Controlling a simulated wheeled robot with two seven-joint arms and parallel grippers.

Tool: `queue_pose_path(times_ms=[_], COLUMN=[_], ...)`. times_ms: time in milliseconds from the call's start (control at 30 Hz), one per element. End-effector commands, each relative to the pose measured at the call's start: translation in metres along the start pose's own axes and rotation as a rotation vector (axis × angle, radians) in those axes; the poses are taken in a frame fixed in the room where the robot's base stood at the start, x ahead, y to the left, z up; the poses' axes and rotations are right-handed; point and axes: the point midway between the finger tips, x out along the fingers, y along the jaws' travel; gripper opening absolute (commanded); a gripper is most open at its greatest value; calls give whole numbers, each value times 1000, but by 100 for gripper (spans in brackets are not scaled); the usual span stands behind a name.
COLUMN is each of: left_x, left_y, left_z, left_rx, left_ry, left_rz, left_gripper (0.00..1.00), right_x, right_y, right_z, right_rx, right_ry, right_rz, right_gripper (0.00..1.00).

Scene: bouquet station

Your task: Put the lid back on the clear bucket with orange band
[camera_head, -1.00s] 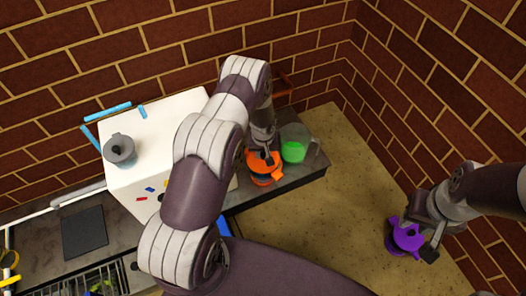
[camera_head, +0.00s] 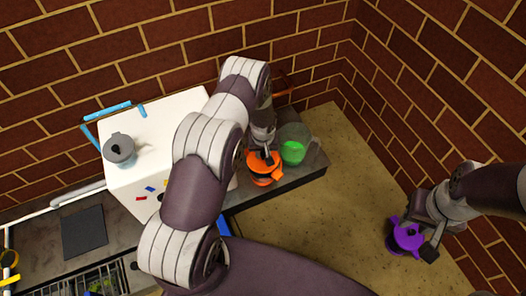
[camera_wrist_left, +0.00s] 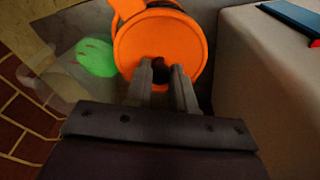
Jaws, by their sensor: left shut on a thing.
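The orange lid (camera_head: 263,163) is under my left gripper (camera_head: 264,152) on the dark counter, near its right end. In the left wrist view, the two fingers (camera_wrist_left: 161,72) are shut on the knob in the middle of the orange lid (camera_wrist_left: 135,45). The clear bucket with orange band (camera_head: 263,183) is directly beneath the lid and mostly hidden by it. The lid looks roughly level and at the bucket's rim; whether it is fully seated I cannot tell. My right gripper (camera_head: 420,238) is far right, beside a purple lid-like thing (camera_head: 406,238); its grip is unclear.
A clear container with green contents (camera_head: 293,146) stands close behind and right of the bucket. A white box (camera_head: 150,115) with a grey-lidded container (camera_head: 119,149) on top stands to the left. The counter edge (camera_head: 280,185) is close in front.

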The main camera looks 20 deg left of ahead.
Motion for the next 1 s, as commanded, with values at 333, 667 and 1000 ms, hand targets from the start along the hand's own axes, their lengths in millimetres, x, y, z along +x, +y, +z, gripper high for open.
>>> queue_pose_path(times_ms=[333, 667, 1000], left_x=[0, 0, -3], left_y=[0, 0, 0], left_z=[0, 0, 0], left_rx=[0, 0, 0], left_ry=[0, 0, 0], left_rz=[0, 0, 0], left_gripper=[46, 79, 79], right_x=[0, 0, -2], right_y=[0, 0, 0], right_z=[0, 0, 0], right_rx=[0, 0, 0], right_ry=[0, 0, 0], right_rz=[0, 0, 0], right_gripper=[34, 34, 34])
